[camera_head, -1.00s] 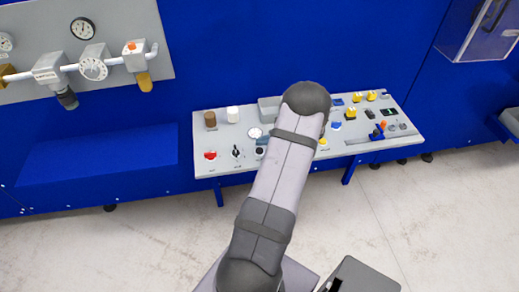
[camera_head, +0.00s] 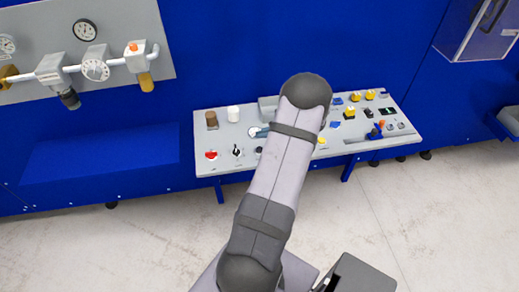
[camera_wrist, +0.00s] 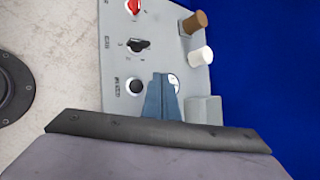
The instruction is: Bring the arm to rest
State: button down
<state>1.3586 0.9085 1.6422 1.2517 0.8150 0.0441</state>
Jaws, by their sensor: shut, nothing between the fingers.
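My gripper (camera_wrist: 161,82) shows in the wrist view as two blue-grey fingers with their tips together, shut and empty. They are over the grey control panel (camera_wrist: 118,60), beside a black knob (camera_wrist: 134,87), and partly cover a round white-faced dial (camera_wrist: 174,82). In the head view a small blue part of my gripper (camera_head: 259,132) shows left of my arm, in front of the dial. My arm hides the middle of the panel (camera_head: 222,165) there. I cannot tell how high the fingertips are above the panel.
The panel carries a brown cylinder (camera_head: 211,120), a white cylinder (camera_head: 233,113), a red knob (camera_head: 211,155) and several yellow parts at the right. A blue wall (camera_head: 240,50) stands behind. Gauges and pipes (camera_head: 95,68) hang at upper left. Pale floor (camera_head: 130,250) lies open in front.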

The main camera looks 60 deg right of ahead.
jog(key=s+a+f+n+g+y, duration=0.2)
jog(key=s+a+f, duration=0.2)
jog(key=a, duration=0.3)
jog(key=s+a+f+n+g+y, duration=0.2)
jog(key=s+a+f, duration=0.15)
jog(key=a, duration=0.25)
jog(key=s+a+r+n+g+y, duration=0.1)
jog(key=s+a+n+g, duration=0.15)
jog(key=a, duration=0.25)
jog(key=s+a+r+n+g, duration=0.1)
jog(key=s+a+r+n, duration=0.15)
jog(key=s+a, duration=0.2)
jog(key=a+r+n+g+h, duration=0.2)
jog(key=a+r+n+g, duration=0.2)
jog(key=a+r+n, duration=0.5)
jog(key=w+a+r+n+t+h, duration=0.1)
jog(key=w+a+r+n, duration=0.1)
jog(key=w+a+n, duration=0.2)
jog(key=w+a+r+n+t+h, duration=0.1)
jog(key=w+a+n, duration=0.4)
jog(key=a, duration=0.5)
jog(key=shift+r+n+h, duration=0.3)
jog(key=shift+r, duration=0.45)
jog(key=shift+f, duration=0.1)
